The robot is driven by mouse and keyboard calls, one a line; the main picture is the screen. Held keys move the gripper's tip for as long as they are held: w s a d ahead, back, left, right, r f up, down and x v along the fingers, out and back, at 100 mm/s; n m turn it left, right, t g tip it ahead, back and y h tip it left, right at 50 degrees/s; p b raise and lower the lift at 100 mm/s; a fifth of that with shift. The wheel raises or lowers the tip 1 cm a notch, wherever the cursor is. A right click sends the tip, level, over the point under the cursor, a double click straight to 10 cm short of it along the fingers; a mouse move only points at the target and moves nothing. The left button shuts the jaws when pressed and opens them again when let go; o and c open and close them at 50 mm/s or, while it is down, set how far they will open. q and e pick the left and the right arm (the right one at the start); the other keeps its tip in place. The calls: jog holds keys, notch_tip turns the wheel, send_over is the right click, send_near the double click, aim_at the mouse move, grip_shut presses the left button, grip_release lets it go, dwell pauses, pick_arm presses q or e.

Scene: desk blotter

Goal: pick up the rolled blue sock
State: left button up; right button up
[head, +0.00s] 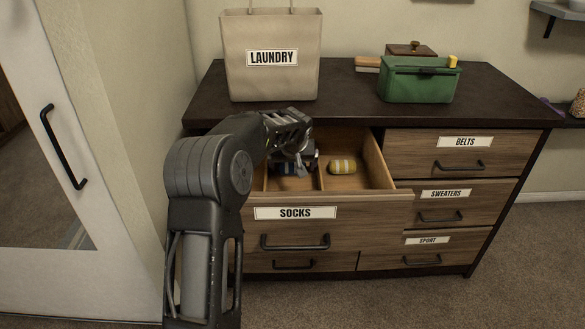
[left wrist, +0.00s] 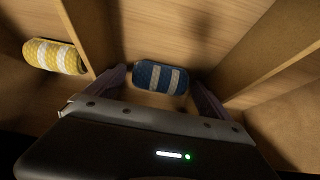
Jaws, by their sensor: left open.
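The rolled blue sock (left wrist: 160,77), with pale stripes, lies on the wooden floor of a compartment in the open socks drawer (head: 309,212). In the head view it is mostly hidden behind my left gripper (head: 288,166), with a bit of blue showing below. In the left wrist view my left gripper (left wrist: 160,88) is open, with one finger on each side of the blue sock. I cannot tell whether either finger touches it. My right gripper is not in view.
A rolled yellow sock (head: 343,166) lies in the neighbouring compartment, past a thin wooden divider (left wrist: 92,38). Drawer walls surround the gripper closely. A laundry bag (head: 272,80) and a green box (head: 419,84) stand on the dresser top (head: 345,108) above.

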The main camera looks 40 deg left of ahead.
pick_arm(q)
jog(key=shift+c, duration=0.4)
jog(key=c, duration=1.3)
jog(key=shift+r, duration=0.15)
jog(key=shift+c, duration=0.2)
jog(key=shift+r+p, duration=0.3)
jog(key=shift+r, duration=0.15)
jog(key=shift+s+d, duration=0.1)
jog(key=shift+s, duration=0.05)
jog(key=s+d, duration=0.1)
jog(key=s, duration=0.1)
jog(key=s+d, duration=0.4)
jog(key=shift+s+r, duration=0.15)
jog(key=shift+r, duration=0.2)
notch_tip(320, 180, up, 13)
jog(key=p, duration=0.3)
jog(key=shift+a+p, duration=0.15)
jog(key=shift+p, duration=0.2)
jog(key=shift+r, duration=0.1)
